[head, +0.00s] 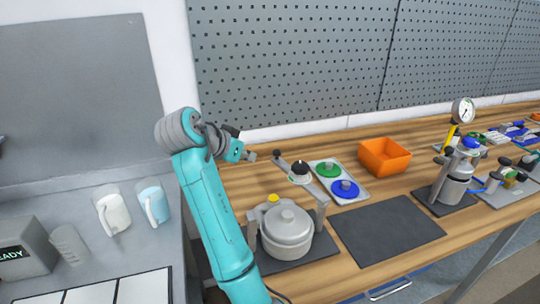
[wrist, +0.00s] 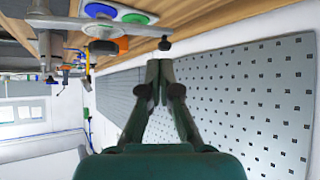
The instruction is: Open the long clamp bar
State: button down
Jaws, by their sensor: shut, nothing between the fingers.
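The long clamp bar (head: 314,186) is a grey bar with a black-topped round knob on it. In the head view it runs from a post at the right of the grey lidded pot (head: 287,236) up and to the left, its free end clear of the lid. The bar also shows at the top of the wrist view (wrist: 70,23), with a dark tip near my fingers. My gripper (head: 250,156) is shut and empty, just left of the bar's free end and apart from it in the head view. In the wrist view, my closed fingers (wrist: 160,68) point towards the dark tip.
A tray (head: 357,197) with green and blue discs lies behind the bar. An orange bin (head: 385,156) stands beyond it. The dark mat (head: 388,232) right of the pot is bare. A perforated panel (head: 290,65) rises behind the bench. A gauge vessel (head: 453,188) stands at right.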

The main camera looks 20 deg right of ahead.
jog(key=r+y, duration=0.1)
send_near(276, 158)
notch_tip(276, 158, down, 3)
jog(key=shift+w+d+f+n+t, duration=0.2)
jog(key=shift+w+d, duration=0.1)
jog(key=shift+d, duration=0.25)
jog(key=shift+w+d+f+n+t, duration=0.1)
jog(key=shift+w+d+f+n, duration=0.15)
jog(key=shift+d, duration=0.3)
jog(key=shift+w+d+r, duration=0.1)
jog(key=shift+w+d, duration=0.35)
jog(key=w+d, duration=0.1)
jog(key=d, duration=0.6)
jog(key=shift+w+d, duration=0.3)
jog(key=shift+d, duration=0.05)
jog(key=v, duration=1.2)
